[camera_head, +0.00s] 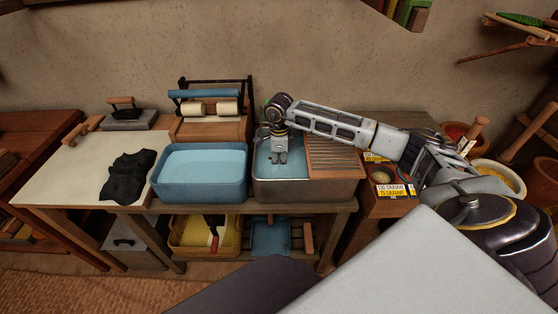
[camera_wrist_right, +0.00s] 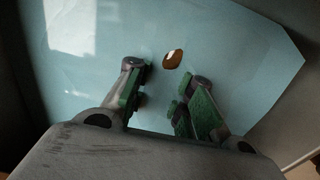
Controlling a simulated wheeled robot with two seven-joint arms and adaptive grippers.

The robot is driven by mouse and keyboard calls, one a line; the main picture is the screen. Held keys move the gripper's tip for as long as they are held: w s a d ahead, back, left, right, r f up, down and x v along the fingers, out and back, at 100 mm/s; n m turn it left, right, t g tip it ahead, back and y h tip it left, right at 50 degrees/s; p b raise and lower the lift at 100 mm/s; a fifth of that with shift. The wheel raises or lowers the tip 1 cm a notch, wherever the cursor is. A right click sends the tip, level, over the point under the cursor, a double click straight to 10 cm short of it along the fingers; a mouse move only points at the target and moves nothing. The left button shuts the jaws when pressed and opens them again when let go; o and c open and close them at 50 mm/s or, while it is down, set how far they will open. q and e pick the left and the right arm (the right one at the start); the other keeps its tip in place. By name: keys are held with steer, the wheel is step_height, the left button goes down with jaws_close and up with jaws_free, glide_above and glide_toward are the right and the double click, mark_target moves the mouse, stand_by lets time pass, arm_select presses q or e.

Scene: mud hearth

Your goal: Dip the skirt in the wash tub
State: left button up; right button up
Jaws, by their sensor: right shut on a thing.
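The metal wash tub (camera_head: 300,189) holds pale blue water and has a ribbed wooden washboard (camera_head: 336,152) on its right side. My right gripper (camera_head: 279,158) points down into this tub at the water. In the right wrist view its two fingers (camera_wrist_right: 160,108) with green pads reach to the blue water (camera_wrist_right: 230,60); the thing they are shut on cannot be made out. A crumpled black cloth (camera_head: 127,178) lies on the pale board at the left; I cannot tell whether it is the skirt. My left gripper is not in view.
A blue basin (camera_head: 200,195) of water stands left of the metal tub. Behind it is a wringer with rollers (camera_head: 210,108). A small brown-and-white object (camera_wrist_right: 172,60) shows in the water.

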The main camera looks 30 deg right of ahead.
steer(key=shift+s+a+r+p, duration=0.45)
steer(key=shift+s+r+p, duration=0.05)
steer(key=shift+s, duration=0.3)
steer(key=shift+w+f, duration=0.1)
steer(key=shift+w, duration=0.05)
steer(key=shift+w+d+f+b, duration=0.3)
steer(key=shift+w+b, duration=0.15)
steer(key=shift+w+d+f+b, duration=0.25)
steer(key=shift+w+d+b, duration=0.05)
steer(key=shift+w+b, duration=0.15)
